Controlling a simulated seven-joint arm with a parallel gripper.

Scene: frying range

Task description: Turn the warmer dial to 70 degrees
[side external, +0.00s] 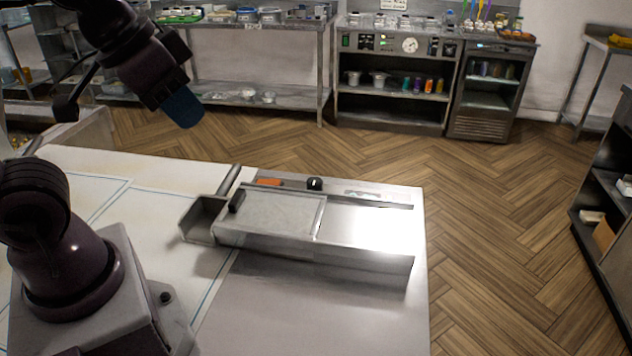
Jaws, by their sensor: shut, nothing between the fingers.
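A metal countertop unit (318,228) lies on the table. A small black dial (314,183) with a light mark on it sits on its back strip. It looks like the warmer dial; I cannot read its setting or any degree marks. My gripper (187,112) is at the upper left, high above the table and well apart from the dial, pointing down and to the right. It is shut with nothing in it. Its fingertips show as a dark blue block.
An orange piece (269,182) sits left of the dial on the same strip. The white table (330,305) is bare in front. Shelves stand far behind.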

